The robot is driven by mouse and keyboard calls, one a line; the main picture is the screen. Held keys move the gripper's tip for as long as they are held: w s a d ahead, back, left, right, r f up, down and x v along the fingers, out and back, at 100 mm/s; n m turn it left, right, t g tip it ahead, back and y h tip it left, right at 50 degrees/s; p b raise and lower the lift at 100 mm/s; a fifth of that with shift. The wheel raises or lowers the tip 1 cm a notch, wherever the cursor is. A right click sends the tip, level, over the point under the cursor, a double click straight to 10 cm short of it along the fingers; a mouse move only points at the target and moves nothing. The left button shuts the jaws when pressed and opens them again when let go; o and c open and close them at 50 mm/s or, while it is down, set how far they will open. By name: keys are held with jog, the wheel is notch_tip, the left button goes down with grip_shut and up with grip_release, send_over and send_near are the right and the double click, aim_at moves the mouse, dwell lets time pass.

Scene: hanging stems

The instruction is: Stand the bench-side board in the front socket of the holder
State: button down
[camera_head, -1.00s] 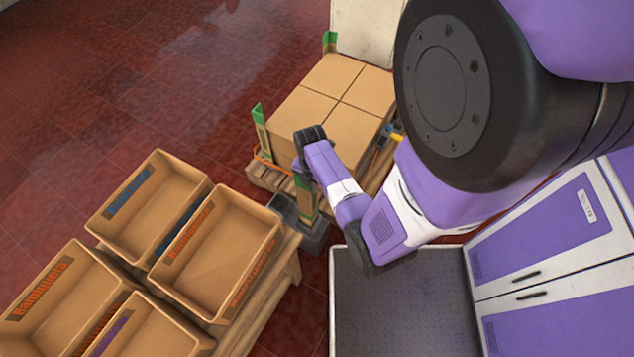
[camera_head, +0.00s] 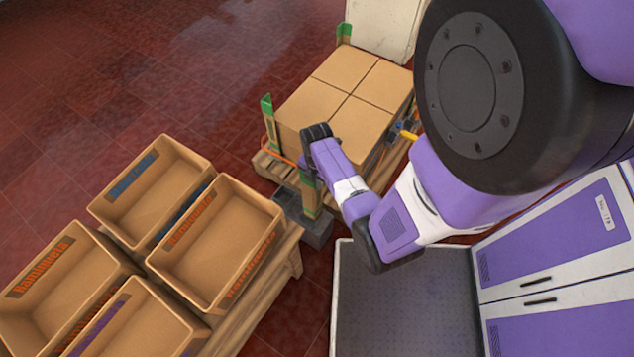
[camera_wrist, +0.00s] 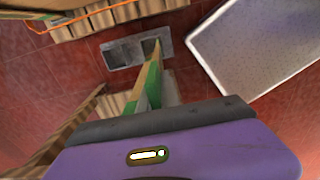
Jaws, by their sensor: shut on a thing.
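The board (camera_head: 310,197), a narrow tan strip with green parts, stands roughly upright under my gripper (camera_head: 312,165). My gripper is shut on its upper part. In the wrist view the board (camera_wrist: 152,88) runs away from the jaws (camera_wrist: 150,104) toward the holder. The holder (camera_head: 316,236) is a low grey block on the floor between the tray pallet and the box pallet. In the wrist view the holder (camera_wrist: 109,46) shows two sockets. The left one looks empty; the board's far end is at the right one. I cannot tell whether it is inside or just above.
Stacked cardboard boxes (camera_head: 322,98) with green corner posts (camera_head: 268,121) stand on a pallet behind the holder. Open tan trays (camera_head: 215,240) on a pallet are close at left. A grey-topped platform (camera_head: 405,300) and purple-white cabinets (camera_head: 560,240) are at right. Red floor is open at upper left.

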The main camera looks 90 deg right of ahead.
jog(key=shift+f, duration=0.45)
dwell(0.3)
jog(key=c, duration=1.5)
grip_release()
jog(key=shift+r, duration=0.15)
notch_tip(320, 180, up, 8)
jog(key=shift+f+p, duration=0.2)
jog(key=shift+p, duration=0.1)
jog(key=shift+r, duration=0.1)
